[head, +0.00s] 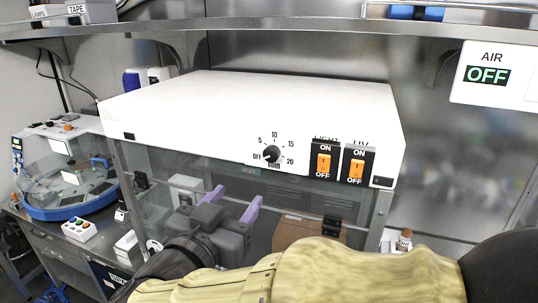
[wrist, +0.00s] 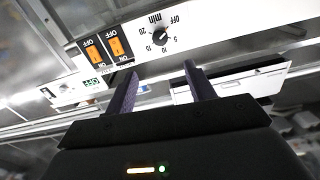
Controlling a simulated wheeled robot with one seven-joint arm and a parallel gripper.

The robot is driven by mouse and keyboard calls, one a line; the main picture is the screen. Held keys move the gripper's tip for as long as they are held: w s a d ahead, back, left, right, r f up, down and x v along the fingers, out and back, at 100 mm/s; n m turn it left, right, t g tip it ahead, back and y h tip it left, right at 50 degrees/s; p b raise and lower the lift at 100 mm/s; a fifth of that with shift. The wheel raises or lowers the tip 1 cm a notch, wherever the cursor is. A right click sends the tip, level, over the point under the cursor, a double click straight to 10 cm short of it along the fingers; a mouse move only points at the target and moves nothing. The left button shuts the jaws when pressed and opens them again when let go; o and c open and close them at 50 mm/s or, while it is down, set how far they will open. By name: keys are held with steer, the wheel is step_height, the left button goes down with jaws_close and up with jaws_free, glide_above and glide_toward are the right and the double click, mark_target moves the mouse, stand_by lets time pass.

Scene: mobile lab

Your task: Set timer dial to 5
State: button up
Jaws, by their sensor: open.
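The timer dial (head: 271,154) is a small dark knob on the front of a white box-shaped hood. Its printed scale reads OFF, 5, 10, 15 and 20. Its pale mark appears to point to the lower left, near OFF. The dial also shows upside down in the wrist view (wrist: 160,36). My gripper (head: 233,200) has purple fingers and is open and empty. It is below and slightly left of the dial, apart from it. In the wrist view the fingers (wrist: 160,70) stand spread, with the dial beyond their tips.
Orange LIGHT (head: 323,164) and UV (head: 356,168) switches sit just right of the dial. The white hood (head: 250,105) has a clear enclosure below it. A metal shelf (head: 270,22) runs above. A round blue-rimmed machine (head: 70,211) stands at left.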

mark_target(270, 156)
steer(key=p+x, duration=0.4)
steer(key=x, duration=1.3)
steer(key=shift+p, duration=0.3)
steer(key=c, duration=1)
steer(key=shift+f, duration=0.1)
